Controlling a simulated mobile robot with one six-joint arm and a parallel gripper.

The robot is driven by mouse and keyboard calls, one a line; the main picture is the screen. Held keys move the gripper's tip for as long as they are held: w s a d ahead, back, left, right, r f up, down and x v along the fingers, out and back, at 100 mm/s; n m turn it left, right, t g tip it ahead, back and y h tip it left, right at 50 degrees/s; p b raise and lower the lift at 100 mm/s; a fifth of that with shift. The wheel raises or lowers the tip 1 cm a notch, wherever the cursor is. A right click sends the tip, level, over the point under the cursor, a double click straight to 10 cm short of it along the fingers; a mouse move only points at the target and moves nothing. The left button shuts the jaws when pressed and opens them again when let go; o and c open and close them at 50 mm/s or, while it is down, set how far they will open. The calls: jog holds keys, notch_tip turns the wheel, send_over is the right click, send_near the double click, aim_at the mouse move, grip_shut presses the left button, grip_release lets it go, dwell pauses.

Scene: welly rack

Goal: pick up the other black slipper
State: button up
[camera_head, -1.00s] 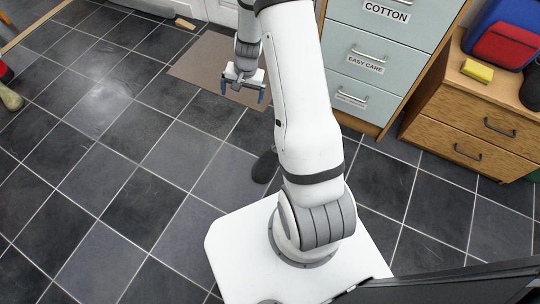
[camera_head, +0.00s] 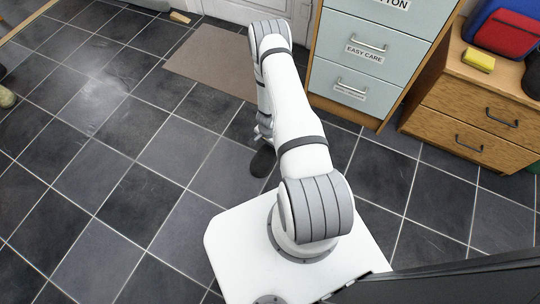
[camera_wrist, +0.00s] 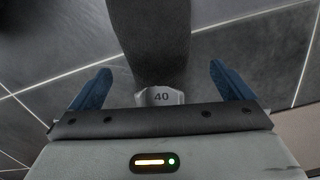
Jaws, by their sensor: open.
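A black slipper (camera_head: 262,162) lies on the dark tiled floor, just in front of my white base and partly hidden by my arm in the head view. In the wrist view the slipper (camera_wrist: 150,40) runs from the top edge down between my fingers. In the head view my gripper is mostly hidden behind my arm.
A brown mat (camera_head: 212,62) lies beyond the slipper. A pale blue drawer unit (camera_head: 350,62) stands to the right. A wooden drawer chest (camera_head: 475,115) there bears a yellow sponge (camera_head: 478,60) and a dark object (camera_head: 533,78) cut off by the frame.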

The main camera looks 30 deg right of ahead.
aim_at(269, 147)
jog(key=f+b, duration=0.2)
jog(key=f, duration=0.1)
jog(key=f+b, duration=0.1)
jog(key=shift+d+f, duration=0.25)
jog(key=shift+f, duration=0.1)
jog(key=f+b, duration=0.1)
jog(key=b, duration=0.2)
jog(key=shift+f, duration=0.15)
jog(key=shift+c, duration=0.6)
jog(key=c, duration=0.9)
